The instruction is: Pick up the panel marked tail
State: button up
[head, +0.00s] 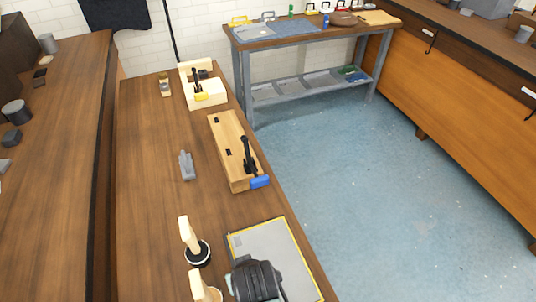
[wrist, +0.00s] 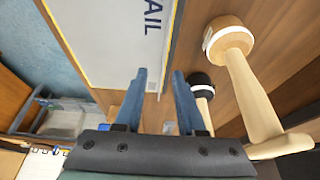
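The panel marked tail (head: 266,243) is a flat grey sheet with a yellow border. It lies at the near right edge of the wooden bench. In the wrist view the panel (wrist: 105,40) fills the upper left, with the letters "AIL" readable and the rest of the word out of frame.
A wooden block (head: 228,150) with a black clamp, a small grey object (head: 186,166) and a cream fixture (head: 205,91) are farther back. Floor is clear to the right.

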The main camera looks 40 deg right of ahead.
jog(key=x, duration=0.4)
jog(key=shift+w+a+f, duration=0.2)
jog(key=shift+a+f, duration=0.1)
jog(key=shift+f, duration=0.1)
grip_shut()
dwell(1.1)
